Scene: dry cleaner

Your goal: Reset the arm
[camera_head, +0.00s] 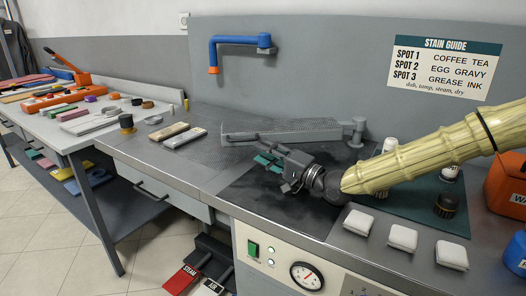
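My arm reaches in from the right in the head view, with a pale yellow ribbed cover over it. It ends in my dark grey gripper (265,157), which has teal pads on its fingers. The gripper points left over the dark board of the work counter, in front of the grey sleeve-shaped board (290,131). I see no object held in it. The finger gap is too small and too angled to tell whether it is open or shut.
Three white pads (403,237) lie along the counter's front right. A dark brush (446,205) and white-topped bottles (390,145) stand near my arm. Orange (508,185) and blue containers are at the right edge. Two brushes (169,131) lie left; a crowded side table (60,120) stands beyond.

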